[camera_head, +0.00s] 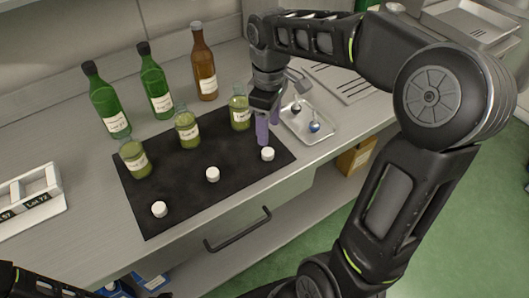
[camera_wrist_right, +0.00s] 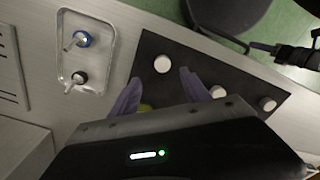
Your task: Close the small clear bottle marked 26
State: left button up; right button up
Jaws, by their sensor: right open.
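Three small clear bottles of green contents stand open on a black mat (camera_head: 160,182): left (camera_head: 134,160), middle (camera_head: 188,132) and right (camera_head: 240,112). I cannot read which label says 26. Three white caps lie in front of them: left (camera_head: 159,209), middle (camera_head: 212,174) and right (camera_head: 267,154). My right gripper (camera_head: 263,138) is open and empty, pointing down beside the right bottle, just behind the right cap. In the right wrist view that cap (camera_wrist_right: 162,64) lies just beyond the fingertips. My left gripper (camera_wrist_right: 268,47) shows small there; its opening is unclear.
Two green bottles (camera_head: 108,105) (camera_head: 156,85) and a brown bottle (camera_head: 204,65) stand behind the mat. A metal tray (camera_head: 307,124) with two small tools lies right of my right gripper. A white labelled rack (camera_head: 38,205) is at the left. The counter's front edge is close to the caps.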

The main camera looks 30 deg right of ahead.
aim_at(268, 151)
jog(key=shift+s, duration=0.1)
jog(key=shift+f, duration=1.25)
jog(key=shift+f, duration=0.1)
jog(key=shift+s+a+f+p, duration=0.1)
jog(key=shift+f+p, duration=0.2)
jog(key=shift+f, duration=1)
jog(key=shift+a+f+p, duration=0.1)
jog(key=shift+f+p, duration=0.15)
jog(key=shift+f, duration=1)
grip_shut()
